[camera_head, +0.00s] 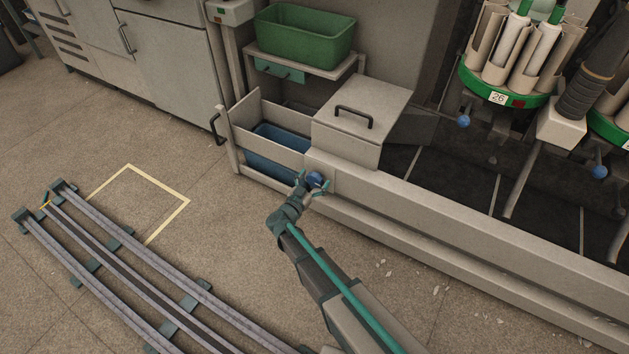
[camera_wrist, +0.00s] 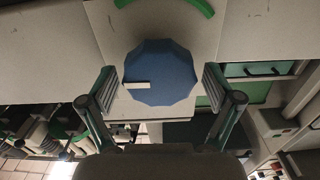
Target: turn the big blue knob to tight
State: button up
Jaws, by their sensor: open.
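The big blue knob (camera_wrist: 165,72) is a many-sided blue disc with a white pointer mark on its left side, seen close in the wrist view. It sits on a pale plate (camera_wrist: 107,22) with a green arc (camera_wrist: 197,5) above and to the right of it. In the head view the knob (camera_head: 314,180) shows small on the machine's front panel. My gripper (camera_wrist: 160,90) is open, with one finger on each side of the knob and gaps between the fingers and its edge. In the head view my gripper (camera_head: 311,188) is at the knob and partly covers it.
A beige machine base (camera_head: 430,225) runs right from the knob. A lidded box (camera_head: 360,120) with a dark handle stands above it. An open drawer (camera_head: 265,165) holding a blue bin is to the left. A green tub (camera_head: 305,35) stands behind. Floor rails (camera_head: 130,265) lie at left.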

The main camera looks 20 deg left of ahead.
jog(key=c, duration=1.1)
jog(key=shift+m, duration=0.3)
jog(key=m+p, duration=0.1)
jog(key=m, duration=0.3)
jog(key=shift+d, duration=0.2)
jog(key=m, duration=0.4)
jog(key=shift+d+f+m, duration=0.1)
jog(key=shift+f+m, duration=0.05)
jog(key=shift+m, duration=0.25)
jog(key=m+b, duration=0.3)
jog(key=m, duration=0.2)
jog(key=shift+f, duration=0.2)
jog(key=m+b, duration=0.2)
jog(key=m, duration=0.3)
jog(key=shift+b, duration=0.3)
